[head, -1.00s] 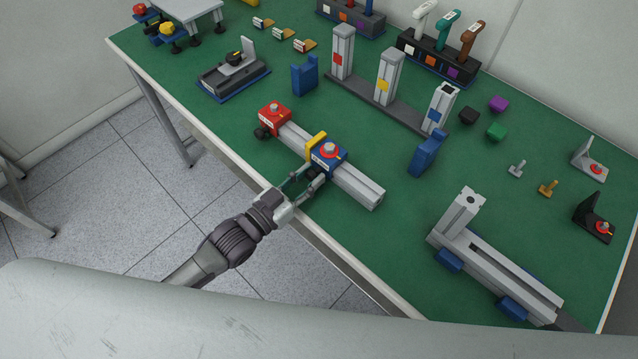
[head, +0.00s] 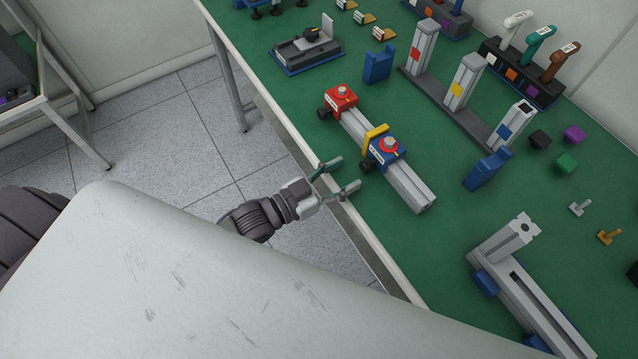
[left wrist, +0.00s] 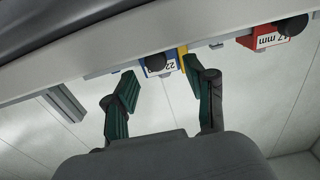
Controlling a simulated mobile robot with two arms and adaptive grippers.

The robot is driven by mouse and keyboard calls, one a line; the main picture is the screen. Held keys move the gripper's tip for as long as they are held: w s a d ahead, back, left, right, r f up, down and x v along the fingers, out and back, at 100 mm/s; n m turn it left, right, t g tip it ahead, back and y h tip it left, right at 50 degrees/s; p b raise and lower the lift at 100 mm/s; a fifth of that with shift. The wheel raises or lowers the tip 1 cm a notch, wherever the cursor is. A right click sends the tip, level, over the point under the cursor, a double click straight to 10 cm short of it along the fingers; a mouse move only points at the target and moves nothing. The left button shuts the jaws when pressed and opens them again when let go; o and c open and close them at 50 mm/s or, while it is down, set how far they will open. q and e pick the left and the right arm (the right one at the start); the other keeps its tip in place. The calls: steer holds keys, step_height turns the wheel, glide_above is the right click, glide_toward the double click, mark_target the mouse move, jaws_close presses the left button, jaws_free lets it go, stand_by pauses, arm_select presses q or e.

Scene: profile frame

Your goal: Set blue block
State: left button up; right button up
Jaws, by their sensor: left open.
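The blue block (head: 388,150) sits on a grey profile rail (head: 408,186) on the green table, with a red-and-silver top and a black knob on its near side. A yellow piece (head: 375,137) stands against its left side. A red block (head: 341,98) sits at the rail's far left end. My left gripper (head: 349,172) is open and empty at the table's near edge, apart from the blue block. In the left wrist view the blue block (left wrist: 173,64), its knob and part of a "22" label show beyond the open fingers (left wrist: 161,75). My right gripper is not in view.
A slotted grey rail assembly (head: 530,290) with blue feet lies at the lower right. The table's near edge (head: 300,160) runs by my gripper. Green surface between edge and rail is clear.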

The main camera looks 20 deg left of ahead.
arm_select(q)
steer(key=v, duration=0.7)
steer(key=shift+s+a, duration=0.1)
steer(key=shift+a, duration=0.05)
steer(key=a+f+n+g+y, duration=0.1)
steer(key=a+f+y, duration=0.2)
steer(key=f, duration=0.5)
steer(key=a+f+n+g+y, duration=0.15)
steer(key=a+f, duration=0.25)
steer(key=f, duration=0.4)
steer(key=s+a+f+n+g+y, duration=0.15)
steer(key=s+f, duration=0.25)
steer(key=f, duration=0.4)
steer(key=s+a+f+g+y, duration=0.2)
steer(key=s+a+f+y, duration=0.15)
steer(key=f, duration=0.55)
steer(key=s+d+f+g, duration=0.1)
steer(key=s+f+g, duration=0.1)
steer(key=s+f, duration=0.2)
steer(key=s+d+f+g, duration=0.1)
steer(key=s+f+g, duration=0.2)
steer(key=s, duration=0.7)
steer(key=s+d+f+g+y, duration=0.1)
steer(key=s+f+g, duration=0.1)
steer(key=s+f, duration=0.3)
steer(key=s, duration=0.3)
steer(key=shift+d+f+n+g, duration=0.3)
steer(key=shift+d+f+n, duration=0.1)
